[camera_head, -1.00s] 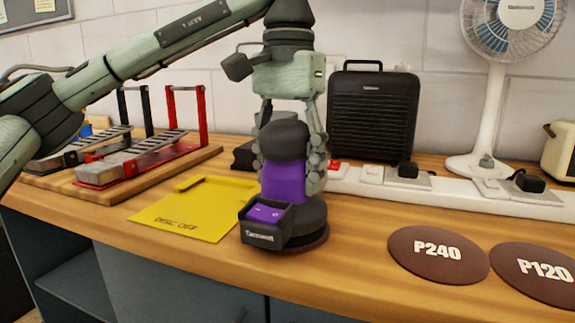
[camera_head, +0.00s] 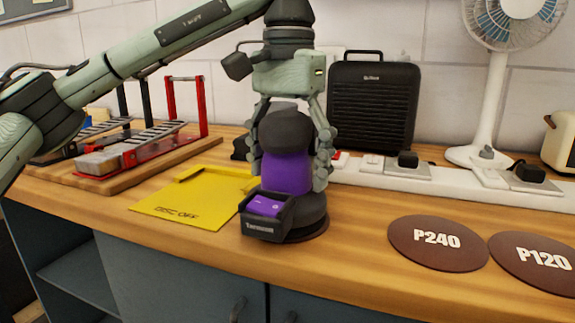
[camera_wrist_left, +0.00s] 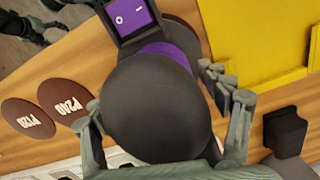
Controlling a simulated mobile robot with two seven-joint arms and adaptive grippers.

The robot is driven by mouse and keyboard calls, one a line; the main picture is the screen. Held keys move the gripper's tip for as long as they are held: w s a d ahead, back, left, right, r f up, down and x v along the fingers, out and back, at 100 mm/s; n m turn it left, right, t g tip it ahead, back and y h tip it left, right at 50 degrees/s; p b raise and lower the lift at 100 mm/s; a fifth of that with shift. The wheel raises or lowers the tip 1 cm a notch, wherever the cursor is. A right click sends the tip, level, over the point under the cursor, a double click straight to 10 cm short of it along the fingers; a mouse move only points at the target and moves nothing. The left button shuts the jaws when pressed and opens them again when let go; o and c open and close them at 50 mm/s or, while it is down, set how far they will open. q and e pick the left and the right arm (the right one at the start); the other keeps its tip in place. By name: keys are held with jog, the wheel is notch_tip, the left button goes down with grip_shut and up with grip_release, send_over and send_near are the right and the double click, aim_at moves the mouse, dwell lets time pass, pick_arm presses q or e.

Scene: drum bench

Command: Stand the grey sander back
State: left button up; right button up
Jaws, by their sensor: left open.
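The sander (camera_head: 288,173) stands upright on the wooden counter, its body purple with a dark grey rounded top and a black box at its front; it is not plain grey. A brown disc edge shows under its base. My left gripper (camera_head: 292,170) points down over it, open, with a finger on each side of the body. In the left wrist view the sander's dark top (camera_wrist_left: 155,105) fills the middle between the spread fingers (camera_wrist_left: 160,105). Whether the fingertips still touch the sander is hard to tell. My right gripper does not show clearly in any view.
A yellow "DISC OFF" plate (camera_head: 180,211) lies left of the sander. Brown discs P240 (camera_head: 438,243) and P120 (camera_head: 540,264) lie at the right. A white power strip (camera_head: 440,184), black case (camera_head: 372,105) and fan (camera_head: 493,100) stand behind. Red and black racks (camera_head: 150,147) stand left.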

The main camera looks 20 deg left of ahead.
aim_at(288, 112)
pick_arm(q)
jog(key=shift+r, duration=0.3)
notch_tip(288, 112, up, 7)
jog(key=p, duration=0.2)
jog(key=shift+w+f+p, duration=0.1)
jog(key=shift+p, duration=0.2)
notch_tip(288, 112, up, 5)
jog(key=shift+r+p, duration=0.15)
jog(key=shift+p, duration=0.9)
jog(key=shift+r, duration=0.35)
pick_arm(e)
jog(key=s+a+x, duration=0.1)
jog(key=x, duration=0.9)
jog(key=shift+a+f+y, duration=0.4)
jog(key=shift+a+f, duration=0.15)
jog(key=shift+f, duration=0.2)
pick_arm(q)
jog(key=shift+c, duration=0.2)
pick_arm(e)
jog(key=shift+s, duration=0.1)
